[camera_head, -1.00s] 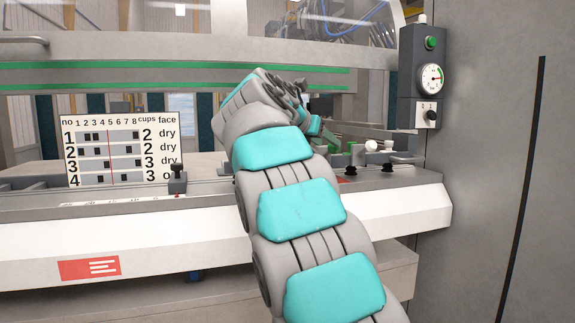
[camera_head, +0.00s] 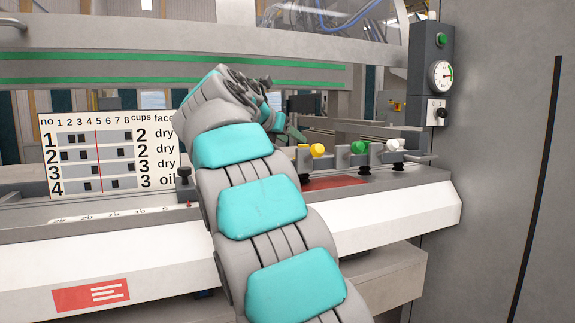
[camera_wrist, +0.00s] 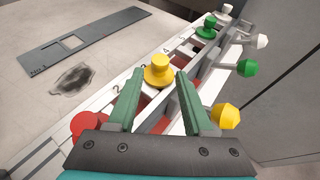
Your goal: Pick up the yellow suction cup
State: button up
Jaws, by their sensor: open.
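The yellow suction cup (camera_wrist: 159,71) is a stepped round piece standing on the pale numbered rail in the wrist view. My gripper (camera_wrist: 158,80) is open, with its two green fingers pointing toward the cup. The cup lies between the fingertips in the picture, nearer the far end of the fingers; I cannot tell whether they touch it. In the head view my gripper (camera_head: 287,128) is over the right part of the machine bed, partly hidden by my arm. The yellow cup cannot be made out there.
A green cup (camera_wrist: 207,28) and a white cup (camera_wrist: 225,11) stand farther along the rail; a red one (camera_wrist: 90,124) is near the left finger. Yellow (camera_wrist: 226,117), green (camera_wrist: 247,68) and white (camera_wrist: 262,41) knobs line its right side. A sign (camera_head: 108,150) stands left of my arm.

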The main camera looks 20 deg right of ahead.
aim_at(303, 146)
jog(key=shift+w, duration=0.25)
jog(key=shift+w+d+f, duration=0.2)
jog(key=x, duration=0.7)
jog(key=shift+s+d, duration=0.15)
jog(key=shift+s, duration=0.05)
grip_shut()
jog(key=shift+r, duration=0.1)
